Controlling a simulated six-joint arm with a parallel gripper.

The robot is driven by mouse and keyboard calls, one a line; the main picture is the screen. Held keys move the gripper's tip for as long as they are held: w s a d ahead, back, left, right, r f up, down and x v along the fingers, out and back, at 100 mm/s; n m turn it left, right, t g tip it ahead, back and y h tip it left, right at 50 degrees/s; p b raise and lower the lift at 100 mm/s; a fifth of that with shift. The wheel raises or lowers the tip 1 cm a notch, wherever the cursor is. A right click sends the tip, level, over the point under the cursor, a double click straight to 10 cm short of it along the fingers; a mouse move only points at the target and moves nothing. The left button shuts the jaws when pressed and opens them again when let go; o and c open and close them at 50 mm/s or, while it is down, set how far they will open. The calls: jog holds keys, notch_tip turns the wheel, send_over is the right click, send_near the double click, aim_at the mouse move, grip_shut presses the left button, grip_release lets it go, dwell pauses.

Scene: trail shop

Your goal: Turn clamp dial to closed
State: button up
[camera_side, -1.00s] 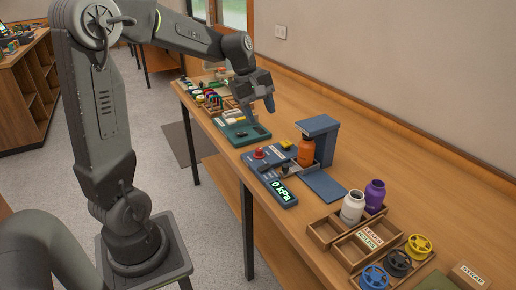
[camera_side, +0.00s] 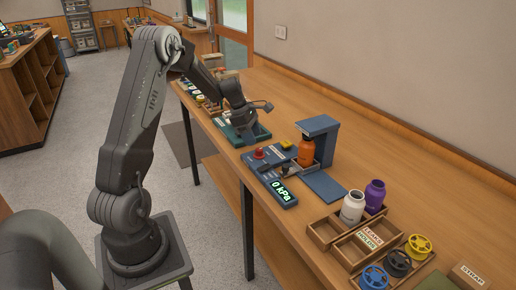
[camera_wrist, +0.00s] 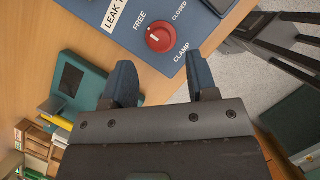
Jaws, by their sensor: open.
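The red clamp dial (camera_wrist: 160,38) sits on a blue panel (camera_wrist: 205,22) in the wrist view, between the printed words FREE and CLOSED, with CLAMP beside it. A small pale mark shows on its FREE-side part; its exact angle is hard to read. In the side view the dial (camera_side: 260,153) is a small red knob on the blue test station. My gripper (camera_wrist: 162,75) is open and empty, its two dark blue fingers apart from the dial. In the side view my gripper (camera_side: 246,135) is low over the green tray's near end, short of the dial; its fingertips are partly hidden.
An orange bottle (camera_side: 306,153) stands under the station's blue upright. A display (camera_side: 283,192) reads 0 kPa. The green tray (camera_side: 262,128) lies beside the station. White and purple bottles (camera_side: 375,195) and spools stand nearer the camera.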

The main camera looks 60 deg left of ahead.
aim_at(259, 149)
jog(key=shift+x, duration=2.65)
jog(key=shift+c, duration=0.5)
jog(key=c, duration=0.8)
